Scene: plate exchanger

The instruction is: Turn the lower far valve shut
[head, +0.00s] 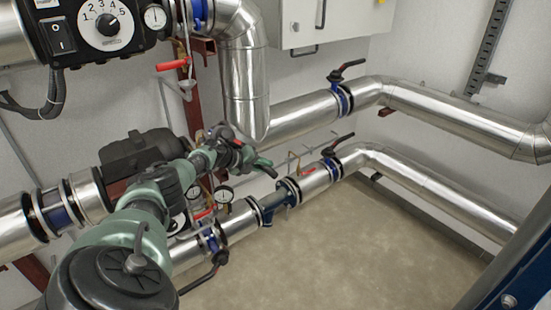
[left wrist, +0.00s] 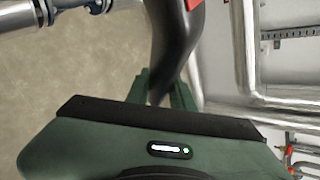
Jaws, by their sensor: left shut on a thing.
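The lower pipe's far valve (head: 331,166) has a blue body and a black lever (head: 343,140) slanting up to the right in the head view. My left arm comes in from the lower left. My left gripper (head: 262,168) is left of that lever in the picture, with a visible gap. In the left wrist view, the green fingers (left wrist: 168,96) are shut on the end of a curved black lever (left wrist: 172,45) with red at its top. The gripper hides that lever's valve in the head view, so I cannot tell which valve it belongs to. My right gripper is not seen.
The upper pipe's far valve (head: 341,96) also has a black lever. A near valve (head: 212,240) and gauges (head: 224,194) crowd the lower pipe. A control box (head: 105,22) and a red lever (head: 173,64) are at upper left. The floor (head: 360,250) on the right is clear.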

